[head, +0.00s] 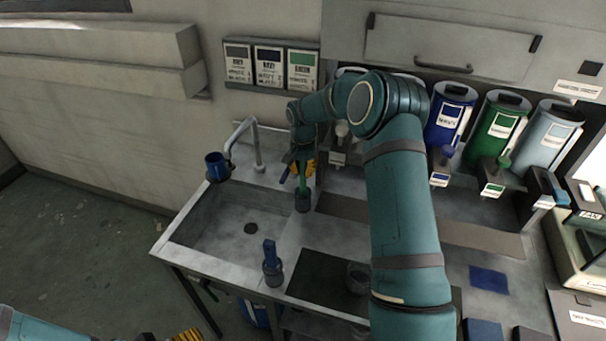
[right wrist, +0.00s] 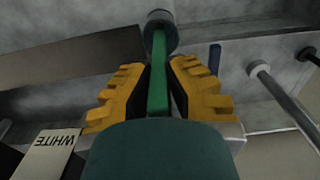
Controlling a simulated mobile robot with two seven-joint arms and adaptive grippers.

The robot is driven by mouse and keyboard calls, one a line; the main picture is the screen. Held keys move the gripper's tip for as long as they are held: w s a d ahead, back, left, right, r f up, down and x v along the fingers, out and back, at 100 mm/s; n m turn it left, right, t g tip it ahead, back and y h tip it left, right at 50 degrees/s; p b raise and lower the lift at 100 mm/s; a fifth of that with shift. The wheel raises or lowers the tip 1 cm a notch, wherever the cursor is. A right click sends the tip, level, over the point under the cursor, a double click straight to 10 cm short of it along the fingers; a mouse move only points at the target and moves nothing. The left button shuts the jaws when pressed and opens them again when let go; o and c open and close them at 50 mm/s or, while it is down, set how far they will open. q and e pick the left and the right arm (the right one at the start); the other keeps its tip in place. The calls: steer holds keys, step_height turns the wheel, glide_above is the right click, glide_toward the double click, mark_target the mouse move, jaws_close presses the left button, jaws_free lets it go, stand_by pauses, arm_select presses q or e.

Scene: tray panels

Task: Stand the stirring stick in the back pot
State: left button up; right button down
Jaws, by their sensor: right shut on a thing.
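My right gripper (head: 303,168) is shut on the green stirring stick (head: 302,186), which hangs upright below its yellow fingers. The right wrist view also shows the stick (right wrist: 158,75) between the fingers (right wrist: 158,92). The back pot (head: 303,203), small and dark grey, stands on the counter at the sink's right edge. The stick's lower end meets the pot's mouth; I cannot tell how deep it sits. The pot also shows in the right wrist view (right wrist: 161,17).
A front pot (head: 272,272) holds a blue stick (head: 269,250). The sink (head: 215,220) and tap (head: 256,150) lie left of the back pot. A blue mug (head: 217,167) sits at the sink's back left. Blue, green and grey dispensers (head: 499,128) stand at right.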

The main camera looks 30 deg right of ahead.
step_height(320, 180, down, 2)
steer(key=shift+d, duration=0.1)
steer(key=shift+f, duration=0.15)
steer(key=c, duration=1.1)
jaws_free()
steer(key=shift+r, duration=0.4)
step_height(320, 180, up, 12)
steer(key=shift+f, duration=0.15)
